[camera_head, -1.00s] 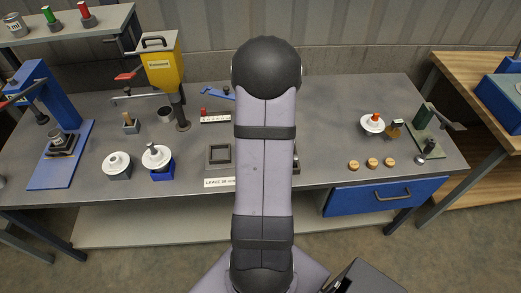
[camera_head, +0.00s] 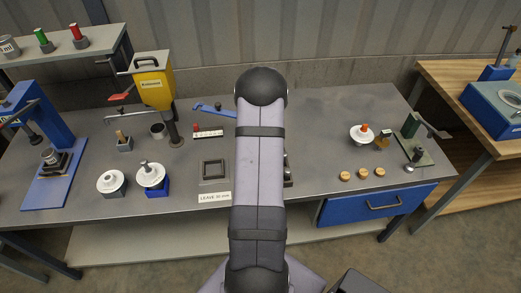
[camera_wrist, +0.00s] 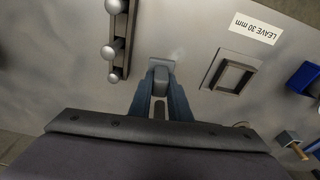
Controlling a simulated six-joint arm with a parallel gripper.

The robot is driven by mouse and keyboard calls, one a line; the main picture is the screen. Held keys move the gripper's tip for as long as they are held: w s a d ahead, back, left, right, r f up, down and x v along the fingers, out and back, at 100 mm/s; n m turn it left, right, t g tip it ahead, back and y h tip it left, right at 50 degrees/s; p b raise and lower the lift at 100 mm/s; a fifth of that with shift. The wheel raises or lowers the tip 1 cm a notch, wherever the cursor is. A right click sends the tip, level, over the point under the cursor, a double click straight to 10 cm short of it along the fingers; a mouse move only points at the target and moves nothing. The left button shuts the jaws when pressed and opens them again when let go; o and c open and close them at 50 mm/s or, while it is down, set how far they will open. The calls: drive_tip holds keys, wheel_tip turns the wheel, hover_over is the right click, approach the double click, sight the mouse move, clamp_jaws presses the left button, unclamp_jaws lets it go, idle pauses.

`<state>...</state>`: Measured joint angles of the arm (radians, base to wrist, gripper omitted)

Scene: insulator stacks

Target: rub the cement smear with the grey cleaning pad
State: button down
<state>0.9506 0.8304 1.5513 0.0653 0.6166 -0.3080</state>
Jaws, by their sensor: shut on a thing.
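My gripper (camera_wrist: 160,100) shows in the wrist view, with its two fingers shut on a small grey block, the cleaning pad (camera_wrist: 161,68). The pad is at or just above the grey bench top; I cannot tell whether it touches. A faint pale patch (camera_wrist: 180,53) shows on the bench right beside the pad; it may be the cement smear, but its outline is unclear. In the head view, my own arm hides the gripper, the pad and that part of the bench.
A square dark frame (camera_head: 214,170) and a "LEAVE 30 mm" label (camera_head: 214,197) lie left of my arm. A dark rack with round knobs (camera_wrist: 115,45) stands beside the pad. White insulators (camera_head: 151,176) stand further left. Corks (camera_head: 361,172) and another insulator (camera_head: 362,134) are on the right.

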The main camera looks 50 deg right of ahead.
drive_tip(key=shift+f+b, duration=2.5)
drive_tip(key=shift+f, duration=1.1)
drive_tip(key=shift+w+a+f, duration=0.4)
drive_tip(key=shift+w+a, duration=0.2)
drive_tip(key=shift+w, duration=0.05)
drive_tip(key=shift+w+a, duration=1.6)
drive_tip(key=shift+a, duration=0.05)
drive_tip(key=shift+s+d, duration=2.3)
drive_tip(key=shift+r+p, duration=2.6)
drive_tip(key=shift+r, duration=1.45)
drive_tip(key=shift+w, duration=0.1)
